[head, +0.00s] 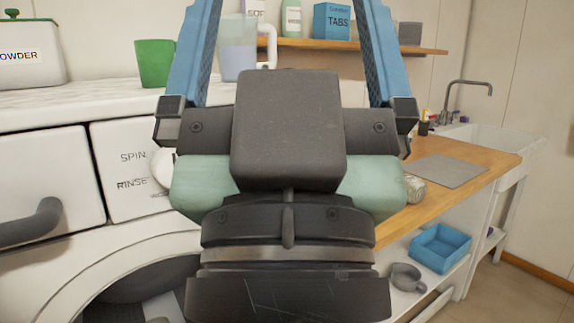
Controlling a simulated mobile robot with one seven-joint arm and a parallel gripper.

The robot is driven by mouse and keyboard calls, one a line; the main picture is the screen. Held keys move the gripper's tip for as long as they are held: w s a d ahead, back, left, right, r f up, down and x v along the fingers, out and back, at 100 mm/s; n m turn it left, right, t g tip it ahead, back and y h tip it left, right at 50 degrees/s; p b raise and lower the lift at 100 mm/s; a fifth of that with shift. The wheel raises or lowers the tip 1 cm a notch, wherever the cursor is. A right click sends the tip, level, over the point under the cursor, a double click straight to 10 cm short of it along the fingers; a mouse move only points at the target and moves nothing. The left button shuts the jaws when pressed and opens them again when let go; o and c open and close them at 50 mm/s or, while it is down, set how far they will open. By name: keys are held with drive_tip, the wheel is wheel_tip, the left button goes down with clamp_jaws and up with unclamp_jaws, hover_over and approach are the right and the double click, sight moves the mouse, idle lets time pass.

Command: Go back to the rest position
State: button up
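My gripper (292,8) fills the middle of the head view, seen from behind. Its two blue fingers point up and stand wide apart, and their tips run past the top edge of the picture. I see nothing clamped between the parts of the fingers that show. A translucent jug (238,50) with a white handle shows between the fingers, farther back on the white machine top (60,95). My gripper's body hides part of the machine and the counter behind it.
A powder tin (30,55) and green cup (156,62) stand at left on the machine. A wall shelf (350,45) holds a TABS box (332,22). Right are a wooden counter (480,150) with a grey mat (448,170), a blue bin (441,248) and a grey pot (408,277) below.

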wheel_tip(320, 180, up, 23)
drive_tip(key=p, duration=2.1)
drive_tip(key=shift+r, duration=0.2)
drive_tip(key=shift+c, duration=0.3)
